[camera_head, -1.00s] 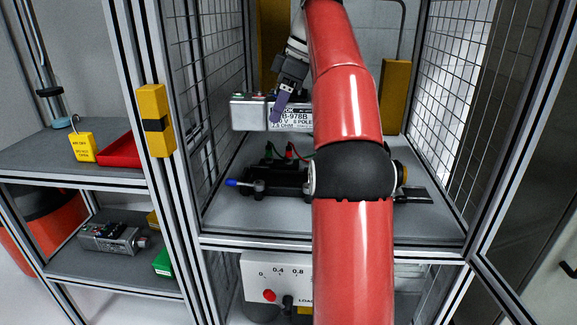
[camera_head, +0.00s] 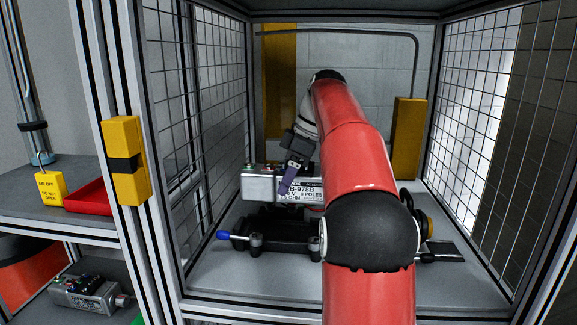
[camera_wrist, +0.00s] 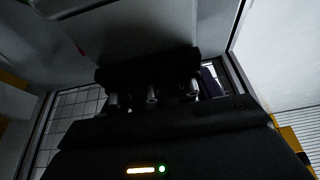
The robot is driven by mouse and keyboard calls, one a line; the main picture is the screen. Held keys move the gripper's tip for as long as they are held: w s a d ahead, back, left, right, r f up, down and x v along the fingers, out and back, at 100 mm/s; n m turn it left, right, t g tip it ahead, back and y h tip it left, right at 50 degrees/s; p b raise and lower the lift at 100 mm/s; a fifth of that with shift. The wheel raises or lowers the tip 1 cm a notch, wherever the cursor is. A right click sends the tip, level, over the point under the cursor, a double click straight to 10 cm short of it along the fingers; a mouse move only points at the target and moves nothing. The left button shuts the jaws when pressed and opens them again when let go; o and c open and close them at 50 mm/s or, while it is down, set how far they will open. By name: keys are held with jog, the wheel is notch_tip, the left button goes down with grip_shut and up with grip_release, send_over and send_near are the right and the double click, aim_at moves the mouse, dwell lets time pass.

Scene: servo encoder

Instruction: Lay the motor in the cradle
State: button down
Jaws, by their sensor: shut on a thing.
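The motor (camera_head: 258,187), a grey box with a white rating label, is in my gripper (camera_head: 288,183) inside the caged cell. My gripper's purple finger lies against its front face; the other finger is hidden. The cradle (camera_head: 285,232) is a black fixture on the cell floor with a blue-tipped lever at its left end. The motor is level and just above or at the cradle's top; I cannot tell whether they touch. My red arm hides the right part of both. The wrist view is dark, and its parts are hard to tell apart.
Mesh walls stand left and right of the cell, with a yellow post (camera_head: 407,138) at the back right. A yellow box (camera_head: 126,160) is on the left frame post.

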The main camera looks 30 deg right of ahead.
jog(key=shift+f+b, duration=1.2)
jog(key=shift+f, duration=3.35)
jog(key=shift+f, duration=0.1)
jog(key=shift+c, duration=1.6)
grip_release()
jog(key=shift+f, duration=0.15)
